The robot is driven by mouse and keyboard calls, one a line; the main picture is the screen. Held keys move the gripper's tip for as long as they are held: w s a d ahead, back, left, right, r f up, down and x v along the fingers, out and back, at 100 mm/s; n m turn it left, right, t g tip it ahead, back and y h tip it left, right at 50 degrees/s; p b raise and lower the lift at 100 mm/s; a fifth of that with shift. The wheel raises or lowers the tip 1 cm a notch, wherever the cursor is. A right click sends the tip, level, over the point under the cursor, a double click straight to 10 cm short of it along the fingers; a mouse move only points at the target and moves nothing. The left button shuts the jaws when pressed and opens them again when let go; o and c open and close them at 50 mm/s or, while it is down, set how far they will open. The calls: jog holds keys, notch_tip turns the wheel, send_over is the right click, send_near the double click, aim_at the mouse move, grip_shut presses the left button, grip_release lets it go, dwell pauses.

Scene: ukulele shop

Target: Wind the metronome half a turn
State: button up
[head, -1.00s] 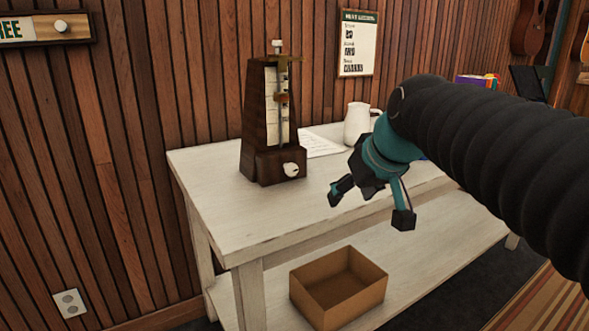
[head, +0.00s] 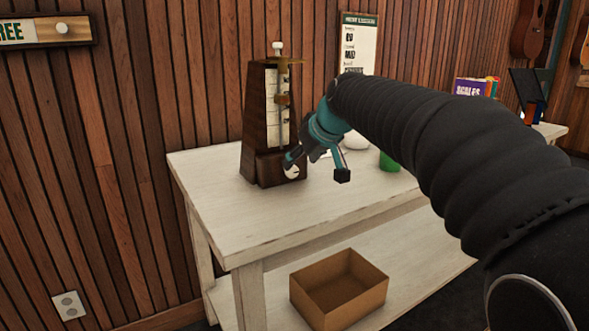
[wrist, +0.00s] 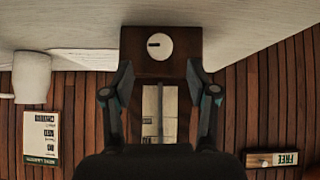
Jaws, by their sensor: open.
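The dark wooden metronome (head: 262,132) stands upright on the white table, with its scale and pendulum rod (head: 283,110) facing out. Its round white winding knob (head: 291,173) is low on the front. In the wrist view, where the scene is upside down, the knob (wrist: 163,47) bears a short dark mark on its left half. My gripper (head: 316,167) is open and empty in front of the metronome. In the head view one finger overlaps the knob's upper edge. In the wrist view the fingers (wrist: 159,78) stand wide on either side, with the knob beyond the tips, centred between them.
The white table (head: 240,215) has free room in front of the metronome. A white jug (wrist: 32,76), partly hidden by my arm in the head view, and a green object (head: 389,161) stand to the right. An open cardboard box (head: 340,300) sits on the lower shelf. A slatted wall is behind.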

aim_at(294, 169)
jog(key=x, duration=0.5)
jog(key=shift+w+a+f, duration=0.15)
jog(key=shift+w+f, duration=0.05)
jog(key=shift+f, duration=0.05)
grip_shut()
